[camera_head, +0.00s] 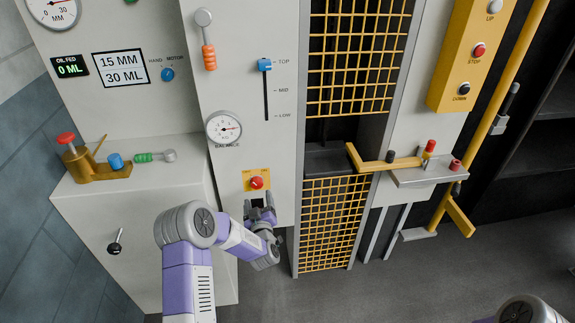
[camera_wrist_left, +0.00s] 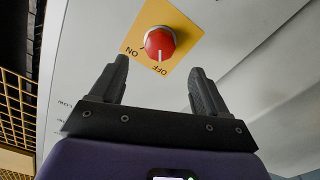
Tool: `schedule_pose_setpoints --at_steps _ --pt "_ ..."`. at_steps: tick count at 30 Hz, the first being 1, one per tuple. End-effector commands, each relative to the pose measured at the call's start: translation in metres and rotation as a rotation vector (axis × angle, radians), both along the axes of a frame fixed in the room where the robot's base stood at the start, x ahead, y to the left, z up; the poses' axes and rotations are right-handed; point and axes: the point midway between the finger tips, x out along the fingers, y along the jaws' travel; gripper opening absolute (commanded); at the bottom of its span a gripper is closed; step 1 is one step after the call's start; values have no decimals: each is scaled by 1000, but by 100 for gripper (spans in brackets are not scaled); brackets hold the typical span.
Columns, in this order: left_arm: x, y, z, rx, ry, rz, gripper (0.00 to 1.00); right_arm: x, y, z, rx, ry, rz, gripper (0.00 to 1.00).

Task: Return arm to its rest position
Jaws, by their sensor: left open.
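My left arm reaches up from the bottom of the head view. Its gripper (camera_head: 262,212) is open and empty, just below a red knob on a yellow plate (camera_head: 256,181) on the grey machine front. In the left wrist view the two dark fingers (camera_wrist_left: 160,95) stand apart, with the red knob (camera_wrist_left: 160,43) beyond and between their tips, not gripped. The knob's white mark points toward the OFF label. A purple and grey part of my right arm (camera_head: 525,310) shows at the lower right of the head view; its gripper is out of frame.
A yellow mesh gate (camera_head: 335,225) stands right of the gripper. A yellow bar (camera_head: 385,163) and grey shelf (camera_head: 425,175) jut out farther right. A cabinet ledge with a brass fitting (camera_head: 95,172) is at the left. The floor (camera_head: 400,285) at lower right is clear.

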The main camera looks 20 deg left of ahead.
Motion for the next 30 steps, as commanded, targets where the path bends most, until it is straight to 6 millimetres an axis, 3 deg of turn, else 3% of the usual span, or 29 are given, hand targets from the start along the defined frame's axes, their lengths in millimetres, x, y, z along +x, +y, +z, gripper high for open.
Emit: schedule_pose_setpoints --at_steps 5,8,11,14,17,21,24,27,30 --pt "0 -5 -4 -8 17 -15 76 0 0 1 0 0 0 43" --pt "-4 -27 -23 -47 102 -86 76 0 0 7 0 0 0 43" --pt "-19 -69 -58 -122 266 -214 76 0 0 17 0 0 0 43" --pt "-54 -121 -100 -212 483 -369 76 0 0 28 0 0 0 43" --pt "-104 -169 -133 -297 704 -511 76 0 0 38 0 0 0 43" --pt "-190 -221 -160 -404 1005 -679 76 0 0 51 0 0 0 43" --pt "-247 -244 -166 -462 1186 -767 76 0 0 58 0 0 0 43" --pt "-289 -257 -165 -503 1317 -825 76 0 0 62 0 0 0 43" --pt "-315 -263 -163 -526 1395 -856 76 0 0 64 0 0 0 43"
